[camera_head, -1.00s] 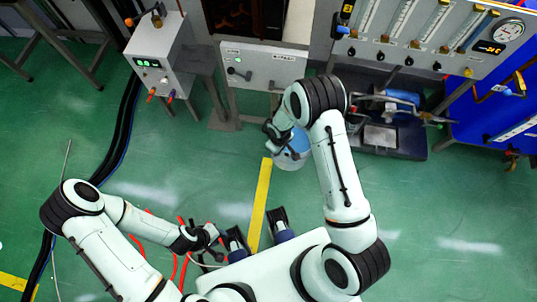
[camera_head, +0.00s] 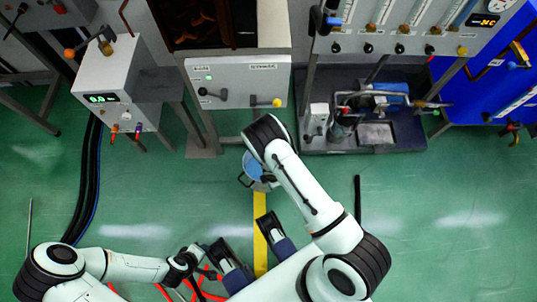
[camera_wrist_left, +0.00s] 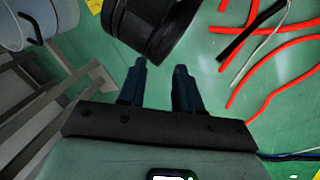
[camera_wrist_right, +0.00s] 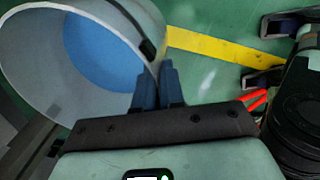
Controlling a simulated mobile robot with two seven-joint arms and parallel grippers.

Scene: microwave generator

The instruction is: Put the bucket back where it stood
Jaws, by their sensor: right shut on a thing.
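The bucket (camera_head: 253,165) is pale with a blue inside. In the head view it is below the grey control cabinet, at the far end of the yellow floor stripe, partly hidden by my right arm. In the right wrist view the bucket (camera_wrist_right: 40,75) fills the upper left, tilted in the picture. My right gripper (camera_wrist_right: 171,72) is shut on its near wall at the rim. I cannot tell whether its base touches the floor. My left gripper (camera_wrist_left: 160,68) is open and empty, low over the floor near my base, away from the bucket.
The grey control cabinet (camera_head: 237,85) on legs stands just behind the bucket. A white box with a green display (camera_head: 110,85) is left, a pump bench (camera_head: 365,135) right. Red hoses (camera_wrist_left: 275,60) lie near my left gripper. The floor around the yellow stripe (camera_head: 260,225) is mostly clear.

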